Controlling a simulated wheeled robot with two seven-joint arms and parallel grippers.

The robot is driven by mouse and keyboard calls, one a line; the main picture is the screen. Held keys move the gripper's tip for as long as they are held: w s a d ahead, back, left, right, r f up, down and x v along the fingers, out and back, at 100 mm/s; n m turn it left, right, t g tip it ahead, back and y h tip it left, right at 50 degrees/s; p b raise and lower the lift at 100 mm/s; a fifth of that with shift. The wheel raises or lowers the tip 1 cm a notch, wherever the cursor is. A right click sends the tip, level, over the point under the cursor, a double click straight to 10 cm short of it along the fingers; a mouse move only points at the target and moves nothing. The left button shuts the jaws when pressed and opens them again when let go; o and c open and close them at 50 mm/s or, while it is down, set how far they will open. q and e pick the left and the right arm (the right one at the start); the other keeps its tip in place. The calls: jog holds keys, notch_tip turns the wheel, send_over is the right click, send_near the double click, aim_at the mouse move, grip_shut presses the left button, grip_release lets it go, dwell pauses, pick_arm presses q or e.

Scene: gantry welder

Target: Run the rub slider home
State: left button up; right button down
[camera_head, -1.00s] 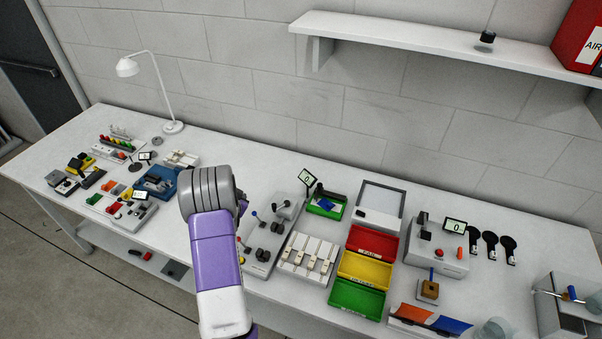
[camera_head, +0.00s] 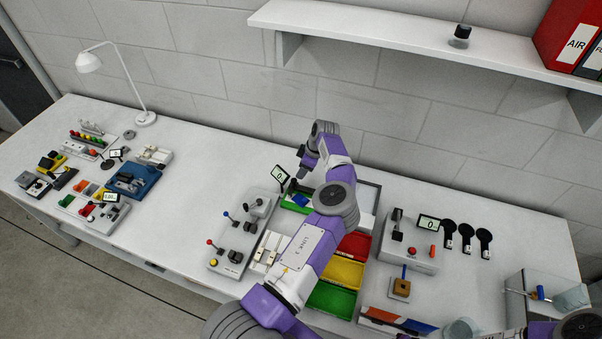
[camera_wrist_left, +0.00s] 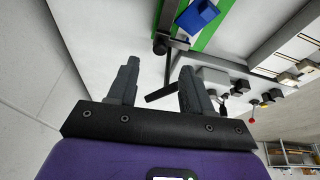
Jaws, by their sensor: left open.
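In the left wrist view the green base (camera_wrist_left: 212,22), the blue block (camera_wrist_left: 198,15) and a dark slider part with a thin black handle (camera_wrist_left: 168,68) show at the top. My left gripper (camera_head: 301,179) is over the far side of this tester, partly hidden by its own wrist. In the left wrist view its fingers (camera_wrist_left: 160,68) are apart, with the black handle appearing between them; contact cannot be told. My right gripper is out of view.
A grey lever box (camera_head: 240,238) stands left of the tester. Red, yellow and green bins (camera_head: 332,299) lie to the right, partly behind my arm. A wall shelf (camera_head: 420,50) hangs above the back.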

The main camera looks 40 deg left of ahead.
aim_at(294, 179)
pick_arm(q)
jog(key=shift+m+y, duration=0.3)
jog(key=shift+m, duration=0.1)
jog(key=x, duration=0.7)
jog(key=shift+s+f, duration=0.1)
jog(key=shift+f, duration=0.05)
grip_shut()
